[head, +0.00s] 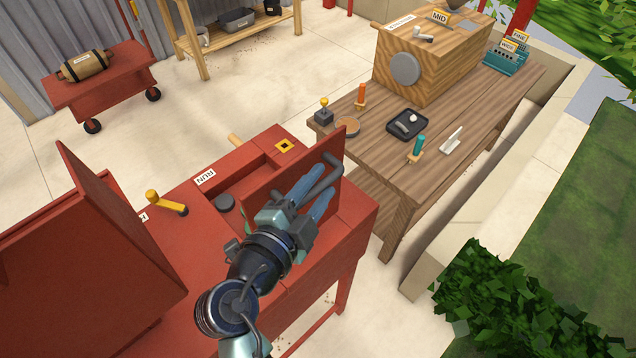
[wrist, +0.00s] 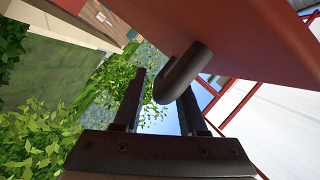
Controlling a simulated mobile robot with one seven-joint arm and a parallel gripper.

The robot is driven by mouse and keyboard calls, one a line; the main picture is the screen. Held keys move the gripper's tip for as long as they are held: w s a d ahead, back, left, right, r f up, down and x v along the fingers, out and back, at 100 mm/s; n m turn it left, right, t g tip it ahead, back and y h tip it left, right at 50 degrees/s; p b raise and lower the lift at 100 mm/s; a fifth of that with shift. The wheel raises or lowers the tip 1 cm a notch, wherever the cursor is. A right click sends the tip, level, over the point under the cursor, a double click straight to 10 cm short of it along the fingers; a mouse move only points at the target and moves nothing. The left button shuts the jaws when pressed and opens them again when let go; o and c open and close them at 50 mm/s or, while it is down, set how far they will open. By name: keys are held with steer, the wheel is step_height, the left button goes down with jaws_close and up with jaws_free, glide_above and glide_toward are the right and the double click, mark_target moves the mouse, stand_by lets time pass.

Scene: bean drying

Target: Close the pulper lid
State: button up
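The red pulper (head: 245,165) fills the lower left of the head view. Its lid (head: 275,183), a flat red panel with a dark bar handle (head: 326,172), stands raised and tilted over the open compartment. My gripper (head: 318,190) is at the lid's near face, beside the handle. In the wrist view the two dark fingers (wrist: 160,100) are apart, with the rounded handle (wrist: 187,70) at the gap between them. I cannot tell whether they touch it. The red lid (wrist: 235,35) also shows in the wrist view. My wrist hides part of the pulper.
A yellow lever (head: 166,202) and a RUN label (head: 205,178) are on the pulper. A large red hopper panel (head: 80,250) rises at the left. A wooden workbench (head: 370,165) with small tools stands to the right. A red cart (head: 105,80) stands behind.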

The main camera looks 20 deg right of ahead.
jaws_close()
stand_by(1.2)
